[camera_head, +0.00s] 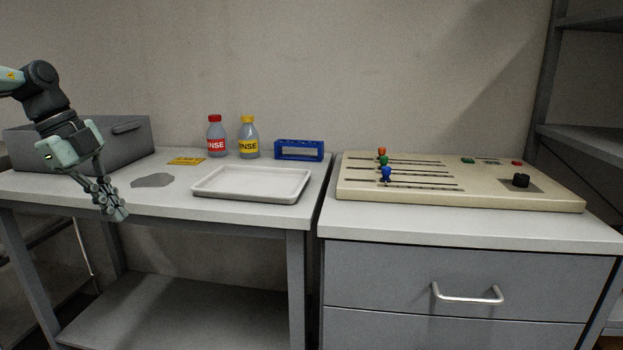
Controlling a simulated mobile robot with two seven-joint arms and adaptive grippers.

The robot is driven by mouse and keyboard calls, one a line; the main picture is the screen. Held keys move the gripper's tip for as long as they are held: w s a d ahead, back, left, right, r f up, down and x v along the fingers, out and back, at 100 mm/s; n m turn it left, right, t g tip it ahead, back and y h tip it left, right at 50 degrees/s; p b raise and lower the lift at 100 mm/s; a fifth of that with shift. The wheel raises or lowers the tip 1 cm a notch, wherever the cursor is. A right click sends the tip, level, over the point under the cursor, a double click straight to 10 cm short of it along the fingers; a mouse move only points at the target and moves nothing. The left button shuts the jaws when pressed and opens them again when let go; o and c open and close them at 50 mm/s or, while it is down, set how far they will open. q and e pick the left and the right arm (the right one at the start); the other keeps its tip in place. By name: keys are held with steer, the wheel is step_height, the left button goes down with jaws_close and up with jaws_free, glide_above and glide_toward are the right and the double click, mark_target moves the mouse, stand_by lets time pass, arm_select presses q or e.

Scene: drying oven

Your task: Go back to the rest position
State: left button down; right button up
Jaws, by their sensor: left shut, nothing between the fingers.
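My left gripper (117,211) hangs from the arm at the left of the head view. It points down and to the right, over the front left part of the table (160,202). Its fingers are shut with nothing between them. It is apart from the white tray (250,197), which lies to its right. My right gripper is not in view.
A grey box (125,142) stands behind my left arm. A slider panel (480,192) sits on the drawer cabinet (400,270). Shelves (590,80) stand far right.

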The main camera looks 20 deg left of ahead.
arm_select(q)
steer(key=w+d+f+n+t+h, duration=0.1)
steer(key=w+d+f+n+t, duration=0.2)
steer(key=f+t, duration=0.4)
steer(key=w+d+f+n+t+h, duration=0.2)
steer(key=w+f+t, duration=0.25)
steer(key=f, duration=0.55)
steer(key=s+f+n+y+p, duration=0.1)
steer(key=s+f+n+y, duration=0.1)
steer(key=f+n+y, duration=0.3)
steer(key=s+f+n+y, duration=0.2)
steer(key=s+f+y, duration=0.1)
steer(key=f, duration=0.5)
steer(key=s+d+f+n+g, duration=0.2)
steer(key=s+d+f+g, duration=0.3)
steer(key=s+d+f, duration=0.3)
steer(key=s+d+f+n+g, duration=0.2)
steer(key=s+d+f+g, duration=0.3)
steer(key=s, duration=0.8)
steer(key=d+f, duration=0.3)
steer(key=d, duration=0.1)
steer(key=shift+s+f+n+g+h+p, duration=0.3)
steer(key=shift+f+n+g+p, duration=0.05)
steer(key=shift+n, duration=0.05)
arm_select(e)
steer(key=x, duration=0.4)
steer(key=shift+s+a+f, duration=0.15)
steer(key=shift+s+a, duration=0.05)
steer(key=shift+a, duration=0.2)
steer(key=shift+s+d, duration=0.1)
